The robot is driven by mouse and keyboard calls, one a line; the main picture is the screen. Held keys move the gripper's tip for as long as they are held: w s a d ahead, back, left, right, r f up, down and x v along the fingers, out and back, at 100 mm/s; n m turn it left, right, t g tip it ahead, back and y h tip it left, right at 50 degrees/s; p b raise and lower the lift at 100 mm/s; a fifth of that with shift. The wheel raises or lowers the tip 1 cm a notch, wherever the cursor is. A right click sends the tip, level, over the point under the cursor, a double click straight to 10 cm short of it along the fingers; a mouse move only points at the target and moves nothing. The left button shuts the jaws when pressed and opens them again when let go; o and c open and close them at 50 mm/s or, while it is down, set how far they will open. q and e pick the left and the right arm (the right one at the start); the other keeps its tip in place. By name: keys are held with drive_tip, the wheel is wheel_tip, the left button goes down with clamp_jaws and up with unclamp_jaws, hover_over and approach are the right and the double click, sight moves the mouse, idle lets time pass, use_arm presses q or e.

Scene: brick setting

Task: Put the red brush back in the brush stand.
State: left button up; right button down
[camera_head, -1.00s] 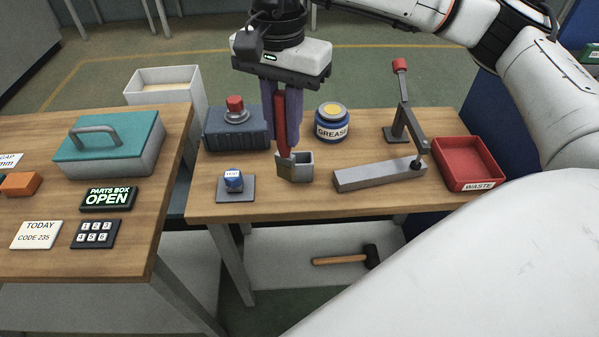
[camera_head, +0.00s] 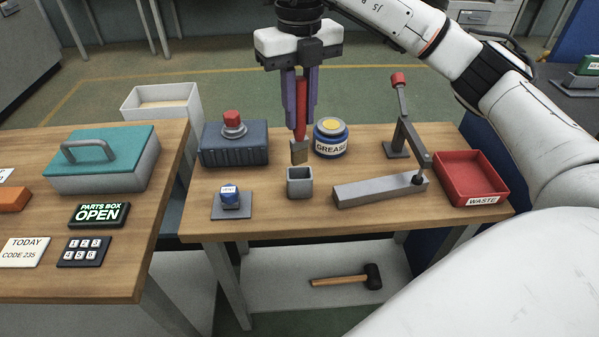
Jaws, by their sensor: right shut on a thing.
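The red brush (camera_head: 301,108) hangs upright in my right gripper (camera_head: 301,112), bristles down. The gripper's purple fingers are shut on its red handle. The brush's brown-grey head (camera_head: 299,152) shows just above and behind the brush stand in the picture. The brush stand (camera_head: 299,183) is a small grey open-topped square cup on the right-hand bench, and its opening looks empty. The brush tip appears outside the cup, near its back rim; I cannot tell the exact gap. My left gripper is not in view.
A grease tin (camera_head: 331,138) stands close behind the brush. A blue-grey box with a red knob (camera_head: 234,143), a small blue-and-white item (camera_head: 230,197), a lever press (camera_head: 380,188) and a red waste tray (camera_head: 468,179) surround the stand. Bench room in front is narrow.

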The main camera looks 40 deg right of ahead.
sight(300, 148)
wheel_tip(300, 148, down, 8)
drive_tip(key=shift+f, duration=0.2)
idle(0.3)
drive_tip(key=shift+f, duration=0.25)
drive_tip(key=c, duration=1.6)
unclamp_jaws()
drive_tip(key=shift+r, duration=0.1)
wheel_tip(300, 148, up, 12)
drive_tip(key=shift+r+p, duration=0.2)
drive_tip(key=shift+p, duration=0.35)
drive_tip(key=shift+f, duration=0.1)
